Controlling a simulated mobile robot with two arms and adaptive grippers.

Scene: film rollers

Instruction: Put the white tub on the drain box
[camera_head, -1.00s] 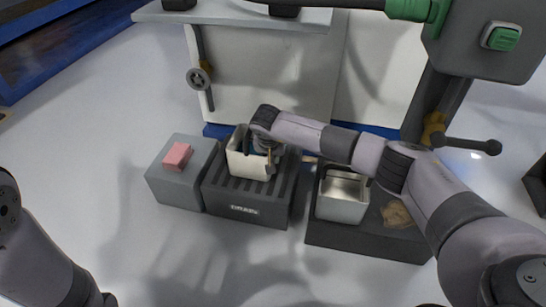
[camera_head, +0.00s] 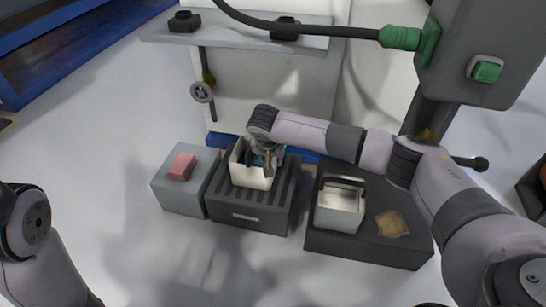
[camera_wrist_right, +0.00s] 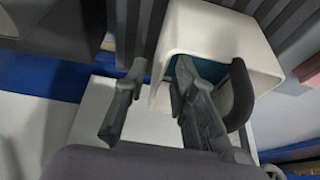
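The white tub (camera_head: 250,176) stands on the slatted top of the dark grey drain box (camera_head: 286,190), towards its back left. In the right wrist view the tub (camera_wrist_right: 200,32) shows its white wall, a dark handle and a blue-green inside. My right gripper (camera_head: 266,163) is at the tub. In the wrist view its fingers (camera_wrist_right: 160,95) are spread apart, one outside the tub's left wall and the other at its opening. I see no grip on the wall. My left arm shows at the left edge, but its gripper is out of view.
A grey block (camera_head: 178,199) with a pink bar (camera_head: 182,166) stands left of the drain box. A metal container (camera_head: 340,207) and a tan cloth (camera_head: 393,224) rest on a dark base (camera_head: 370,250) to the right. A white machine panel with a shelf (camera_head: 240,32) rises behind.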

